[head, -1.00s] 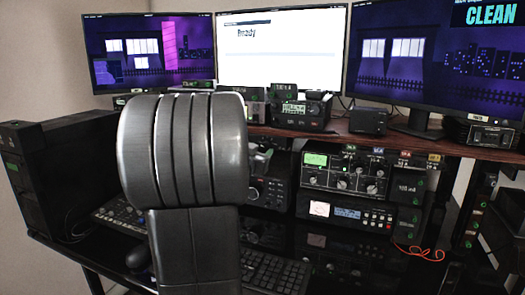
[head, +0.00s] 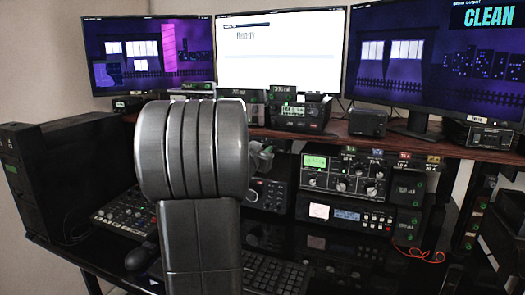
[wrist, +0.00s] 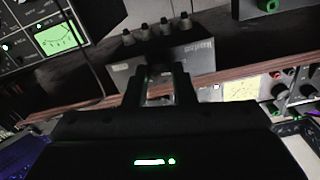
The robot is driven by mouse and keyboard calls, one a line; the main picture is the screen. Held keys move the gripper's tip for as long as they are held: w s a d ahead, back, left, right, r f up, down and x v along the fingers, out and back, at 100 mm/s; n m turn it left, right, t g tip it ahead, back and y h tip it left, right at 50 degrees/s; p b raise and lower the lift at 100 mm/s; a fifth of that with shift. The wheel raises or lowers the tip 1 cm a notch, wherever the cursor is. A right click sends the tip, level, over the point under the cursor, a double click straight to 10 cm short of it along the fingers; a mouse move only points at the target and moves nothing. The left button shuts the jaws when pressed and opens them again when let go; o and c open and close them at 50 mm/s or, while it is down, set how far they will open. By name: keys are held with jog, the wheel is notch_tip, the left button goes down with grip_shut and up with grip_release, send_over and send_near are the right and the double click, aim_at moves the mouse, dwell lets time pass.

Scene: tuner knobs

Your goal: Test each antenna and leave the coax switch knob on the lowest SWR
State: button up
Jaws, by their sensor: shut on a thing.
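In the wrist view a grey box (wrist: 190,58) with several dark round connectors (wrist: 160,30) along its top edge looks like the coax switch. My gripper (wrist: 158,84) is at the face of this box, with its two dark fingers closed around a small pale piece, which appears to be the switch knob (wrist: 158,88). The knob's pointer and setting cannot be read.
A radio (head: 345,176) with a lit green meter stands below the wooden shelf (head: 450,145). The right monitor (head: 440,60) reads "CLEAN"; the middle monitor (head: 278,55) appears to read "Ready". A lit meter (wrist: 57,38) shows at the wrist view's upper left. Equipment crowds both levels.

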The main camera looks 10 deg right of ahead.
jog(key=shift+m, duration=0.3)
jog(key=m, duration=0.3)
jog(key=shift+m, duration=2)
jog(key=o, duration=1)
jog(key=shift+s, duration=0.1)
jog(key=p+v, duration=0.1)
jog(key=v, duration=1.2)
jog(key=shift+s+a, duration=0.2)
jog(key=shift+s, duration=0.1)
jog(key=shift+c, duration=0.6)
